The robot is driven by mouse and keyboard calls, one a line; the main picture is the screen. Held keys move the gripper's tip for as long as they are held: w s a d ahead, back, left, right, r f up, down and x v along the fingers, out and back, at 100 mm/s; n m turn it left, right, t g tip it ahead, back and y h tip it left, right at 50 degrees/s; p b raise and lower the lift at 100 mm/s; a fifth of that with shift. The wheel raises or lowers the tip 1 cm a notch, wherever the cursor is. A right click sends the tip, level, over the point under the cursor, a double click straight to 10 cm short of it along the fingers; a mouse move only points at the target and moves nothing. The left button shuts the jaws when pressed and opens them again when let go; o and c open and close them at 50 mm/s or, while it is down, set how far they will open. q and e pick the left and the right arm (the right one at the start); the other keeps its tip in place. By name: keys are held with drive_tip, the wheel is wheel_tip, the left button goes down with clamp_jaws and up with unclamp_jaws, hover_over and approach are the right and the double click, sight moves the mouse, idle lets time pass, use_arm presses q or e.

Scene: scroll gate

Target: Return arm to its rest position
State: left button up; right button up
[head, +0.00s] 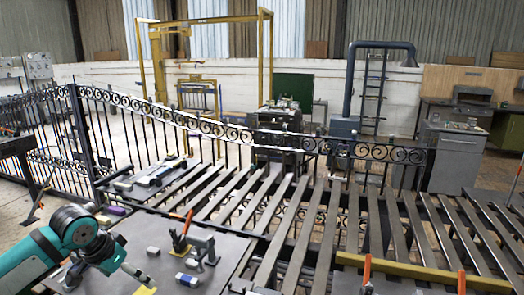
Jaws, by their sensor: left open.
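My left arm, teal with dark joints, comes in from the lower left. My left gripper (137,274) is low over the front left of the metal work table (128,235), pointing down and right. It is open, and I see nothing held in it. A yellow piece (145,291) shows just below its tip; I cannot tell whether they touch. A toggle clamp with an orange handle (181,233) stands to the right of the gripper, apart from it. A black iron gate with scrolls (270,137) stands behind the table. My right gripper is not in view.
Small blocks (187,279) lie on the table near the clamp. A slatted metal rack (300,215) fills the middle and right, with a yellow bar (420,272) across its front. A grey cabinet (455,155) stands at the back right. Open floor shows at far left.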

use_arm(q)
drive_tip(key=s+d+f+m+h, duration=0.2)
drive_tip(key=s+d+f+m, duration=0.1)
drive_tip(key=s+d+f, duration=1.1)
drive_tip(key=s+a+f+n+y, duration=0.1)
drive_tip(key=s+f+n+y, duration=0.1)
drive_tip(key=s, duration=0.6)
drive_tip(key=s+a+f+n+y, duration=0.1)
drive_tip(key=s+f+n, duration=0.15)
drive_tip(key=s, duration=0.55)
drive_tip(key=s+f+g+b, duration=0.25)
drive_tip(key=f+b, duration=0.35)
drive_tip(key=f, duration=2.8)
drive_tip(key=s+a+f+b, duration=0.1)
drive_tip(key=s+f+b, duration=0.1)
drive_tip(key=s+f, duration=0.6)
drive_tip(key=s+a+f+b, duration=0.2)
drive_tip(key=s+f, duration=0.6)
drive_tip(key=f, duration=0.2)
drive_tip(key=shift+s+a+g, duration=0.3)
drive_tip(key=shift+s+g, duration=0.05)
drive_tip(key=shift+g, duration=0.1)
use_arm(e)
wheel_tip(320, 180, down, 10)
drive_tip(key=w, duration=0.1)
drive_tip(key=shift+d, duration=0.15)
